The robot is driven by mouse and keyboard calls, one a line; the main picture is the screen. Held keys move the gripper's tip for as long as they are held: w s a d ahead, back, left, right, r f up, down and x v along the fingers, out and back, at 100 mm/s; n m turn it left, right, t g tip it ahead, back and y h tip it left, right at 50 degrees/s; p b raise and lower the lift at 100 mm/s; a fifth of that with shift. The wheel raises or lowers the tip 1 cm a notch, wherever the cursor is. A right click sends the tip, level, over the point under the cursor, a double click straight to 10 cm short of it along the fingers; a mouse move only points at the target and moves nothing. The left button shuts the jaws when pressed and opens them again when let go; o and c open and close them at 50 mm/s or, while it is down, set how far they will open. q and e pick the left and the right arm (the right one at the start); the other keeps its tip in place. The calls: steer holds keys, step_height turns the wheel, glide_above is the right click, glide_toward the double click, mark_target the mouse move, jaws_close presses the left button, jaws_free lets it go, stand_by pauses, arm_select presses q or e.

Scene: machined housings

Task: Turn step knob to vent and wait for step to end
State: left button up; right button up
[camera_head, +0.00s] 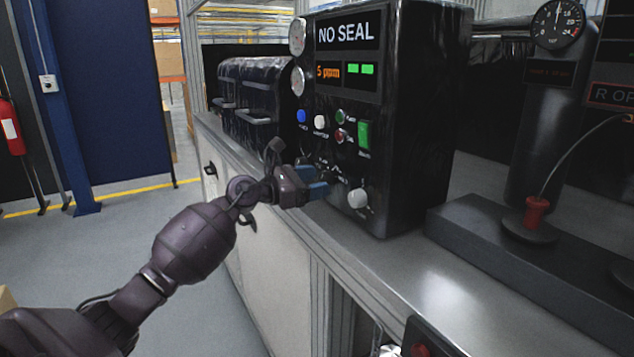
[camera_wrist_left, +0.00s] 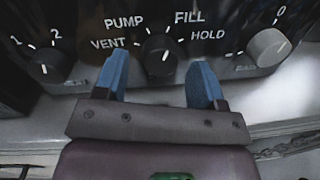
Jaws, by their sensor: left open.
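The step knob (camera_wrist_left: 160,54) is dark and sits on the black panel in the left wrist view, with VENT, PUMP, FILL and HOLD printed around it. A pale mark shows on its face, but I cannot tell surely which label it points to. My left gripper (camera_wrist_left: 160,78) is open, its blue fingers on either side of and just below the knob, with no clear contact. In the head view the left gripper (camera_head: 318,188) is at the lower front of the black control box (camera_head: 420,110), largely hiding the knob. The box's display (camera_head: 346,33) reads NO SEAL.
A pale knob (camera_head: 357,198) is right of the gripper; another dark knob (camera_wrist_left: 43,62) is left of the step knob. Buttons and a green switch (camera_head: 364,134) are above. A dark fixture with a red knob (camera_head: 536,211) stands right. The bench front (camera_head: 430,285) is clear.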

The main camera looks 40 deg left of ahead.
arm_select(q)
steer(key=shift+w+d, duration=0.2)
steer(key=shift+w, duration=0.15)
steer(key=c, duration=0.9)
steer(key=shift+c, duration=0.2)
